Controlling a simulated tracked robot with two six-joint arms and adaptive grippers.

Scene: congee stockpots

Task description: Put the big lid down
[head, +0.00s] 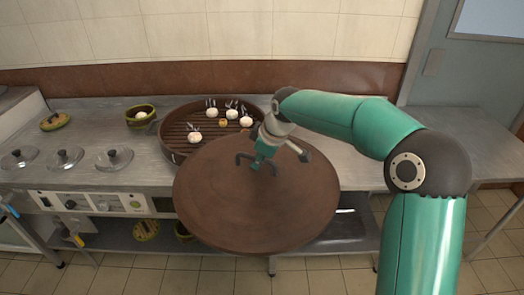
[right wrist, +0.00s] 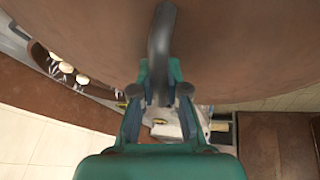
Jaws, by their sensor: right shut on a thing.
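The big lid (head: 255,215) is a wide, round brown disc with a dark handle on its top. My right gripper (head: 262,160) is shut on that handle and holds the lid in front of the round steamer, over the counter's front edge. In the right wrist view my right gripper (right wrist: 160,85) has its two fingers around the dark handle (right wrist: 161,40), with the lid's brown face (right wrist: 240,45) behind. The steamer (head: 172,130) is a brown round vessel with several white buns on its slats; the lid hides its front part. My left gripper is not in view.
Three small glass-like lids (head: 64,158) sit on the counter (head: 85,182) at left. A green pot (head: 140,114) with a white bun stands behind them, and a small green lid (head: 54,121) lies farther left. The counter (head: 350,166) right of the steamer looks clear. A lower shelf (head: 345,232) runs beneath.

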